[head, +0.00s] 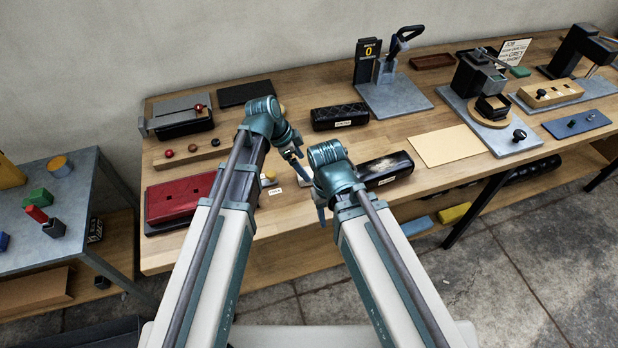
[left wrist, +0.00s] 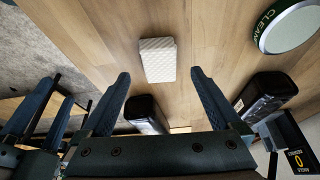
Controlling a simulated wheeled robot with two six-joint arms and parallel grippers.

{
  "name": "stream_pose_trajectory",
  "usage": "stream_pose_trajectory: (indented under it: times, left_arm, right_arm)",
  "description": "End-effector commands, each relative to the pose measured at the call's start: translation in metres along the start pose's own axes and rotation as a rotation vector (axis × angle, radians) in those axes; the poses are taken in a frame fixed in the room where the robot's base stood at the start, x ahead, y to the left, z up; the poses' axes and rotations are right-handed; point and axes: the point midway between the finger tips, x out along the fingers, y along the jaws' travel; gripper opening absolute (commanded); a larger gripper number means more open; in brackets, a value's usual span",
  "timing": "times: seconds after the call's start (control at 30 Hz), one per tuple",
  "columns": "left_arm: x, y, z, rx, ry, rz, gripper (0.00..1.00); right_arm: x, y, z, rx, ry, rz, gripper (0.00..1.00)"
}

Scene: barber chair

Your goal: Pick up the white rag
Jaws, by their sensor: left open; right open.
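The white rag (head: 268,178) is mostly hidden by my arms in the head view, so only a small pale bit near a label may be it. In the left wrist view it is a folded, quilted white rectangle (left wrist: 157,59) lying flat on the wooden table. My left gripper (head: 298,166) is open and empty. In the left wrist view its two fingers (left wrist: 160,74) stand apart, with the rag framed between and beyond the tips. My right gripper (head: 321,210) is open near the table's front edge, its fingers partly hidden by its wrist.
Two black boxes (head: 339,116) (head: 388,168) lie close to the grippers. A round dish marked "CLEAN" (left wrist: 292,27) is right of the rag in the left wrist view. A red box (head: 180,199) is left of my left arm. A beige mat (head: 447,146) lies to the right.

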Motion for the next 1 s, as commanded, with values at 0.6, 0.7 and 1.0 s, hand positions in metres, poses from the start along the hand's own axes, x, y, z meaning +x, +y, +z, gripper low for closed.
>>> stream_pose_trajectory:
  times: [0.6,0.7,1.0]
  left_arm:
    - [0.043,0.002,0.000,0.000,0.000,0.000,0.97]
    - [0.043,0.002,0.000,0.000,0.000,0.000,0.80]
    - [0.043,0.002,0.000,0.000,0.000,0.000,0.26]
  right_arm:
    - [0.040,-0.004,-0.002,0.000,0.000,0.000,0.50]
    - [0.040,-0.004,-0.002,0.000,0.000,0.000,0.50]
    - [0.040,-0.004,-0.002,0.000,0.000,0.000,0.50]
